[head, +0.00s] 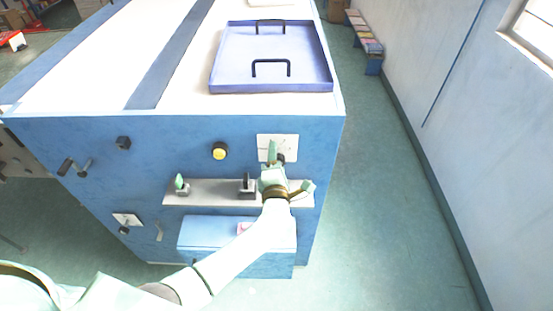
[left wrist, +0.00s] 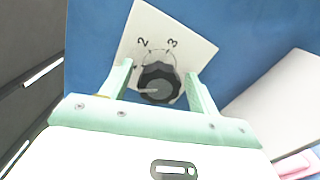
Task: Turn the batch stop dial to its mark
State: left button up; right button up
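The dial (left wrist: 158,84) is a dark round knob on a white plate (left wrist: 190,35) marked with a 2 and a 3. A pale line on the knob points left in the left wrist view. In the head view the plate (head: 290,141) is at the upper right of the blue front panel, and my gripper hides most of the knob. My left gripper (head: 275,152) is at the dial. In the left wrist view its green fingers (left wrist: 158,70) stand apart on either side of the knob, with small gaps showing. My right gripper is not in view.
A grey shelf (head: 212,194) below the plate carries a green-topped item (head: 181,184) and a dark one (head: 247,185). A yellow button (head: 220,151), a crank (head: 74,166) and a second plated knob (head: 124,230) are further left. A blue tray (head: 230,72) lies on top.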

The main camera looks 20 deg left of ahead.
pick_arm(q)
jog(key=b+v, duration=0.1)
jog(key=v, duration=1.5)
jog(key=shift+s, duration=0.15)
jog(key=shift+d, duration=0.1)
